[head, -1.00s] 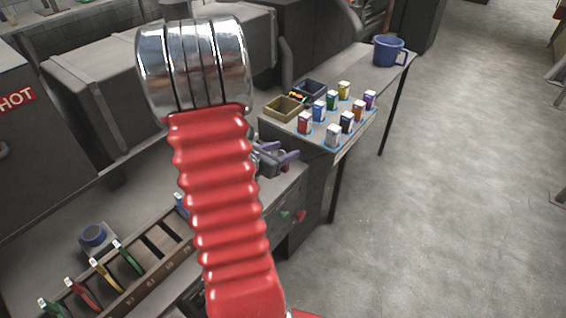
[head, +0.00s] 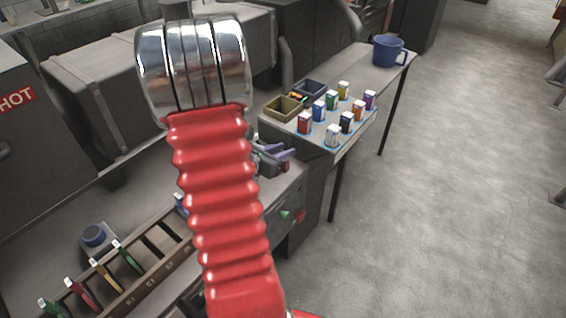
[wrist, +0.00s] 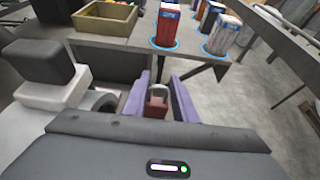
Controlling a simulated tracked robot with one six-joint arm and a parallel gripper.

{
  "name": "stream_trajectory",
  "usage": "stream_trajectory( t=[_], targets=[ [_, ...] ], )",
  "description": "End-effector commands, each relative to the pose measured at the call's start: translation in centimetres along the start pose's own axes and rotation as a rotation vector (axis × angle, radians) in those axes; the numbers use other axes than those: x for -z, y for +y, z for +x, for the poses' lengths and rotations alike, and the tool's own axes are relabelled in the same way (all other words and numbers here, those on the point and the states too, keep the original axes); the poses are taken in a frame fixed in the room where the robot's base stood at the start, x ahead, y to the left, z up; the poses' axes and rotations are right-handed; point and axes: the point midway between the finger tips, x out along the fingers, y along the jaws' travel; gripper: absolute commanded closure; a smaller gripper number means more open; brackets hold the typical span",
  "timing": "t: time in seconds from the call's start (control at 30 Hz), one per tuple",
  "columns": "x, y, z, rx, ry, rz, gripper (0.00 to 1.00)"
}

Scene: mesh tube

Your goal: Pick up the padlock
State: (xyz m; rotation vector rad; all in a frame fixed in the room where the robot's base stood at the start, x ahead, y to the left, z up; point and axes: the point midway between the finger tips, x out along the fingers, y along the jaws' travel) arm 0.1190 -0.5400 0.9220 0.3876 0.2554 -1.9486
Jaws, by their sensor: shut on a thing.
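The padlock (wrist: 157,103) has a small red body and a pale, looped shackle. In the wrist view it sits between the two purple fingers of my gripper (wrist: 158,97), with the shackle at the far side. My gripper is shut on it. In the head view my gripper (head: 277,157) is partly hidden behind my red arm, and the padlock is hard to make out there.
Beyond my gripper, a table holds several small cartons (head: 319,111) on blue-ringed spots, a tan bin (head: 283,107), a dark blue bin (head: 310,91) and a blue mug (head: 389,51). At lower left is a slotted rack (head: 140,275) with coloured tags. Open floor lies right.

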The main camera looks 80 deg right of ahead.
Motion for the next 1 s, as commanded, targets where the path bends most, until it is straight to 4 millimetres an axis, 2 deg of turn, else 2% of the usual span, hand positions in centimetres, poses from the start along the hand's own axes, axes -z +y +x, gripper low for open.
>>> stream_trajectory(
  t=[0.53,0.77,1.0],
  targets=[
    [-0.6,0.0,-0.2,-0.001,-0.001,0.002,1.00],
    [-2.8,0.1,-1.1,-0.002,-0.003,0.004,1.00],
    [-6.1,0.0,-2.5,-0.001,-0.003,0.004,1.00]
  ],
)
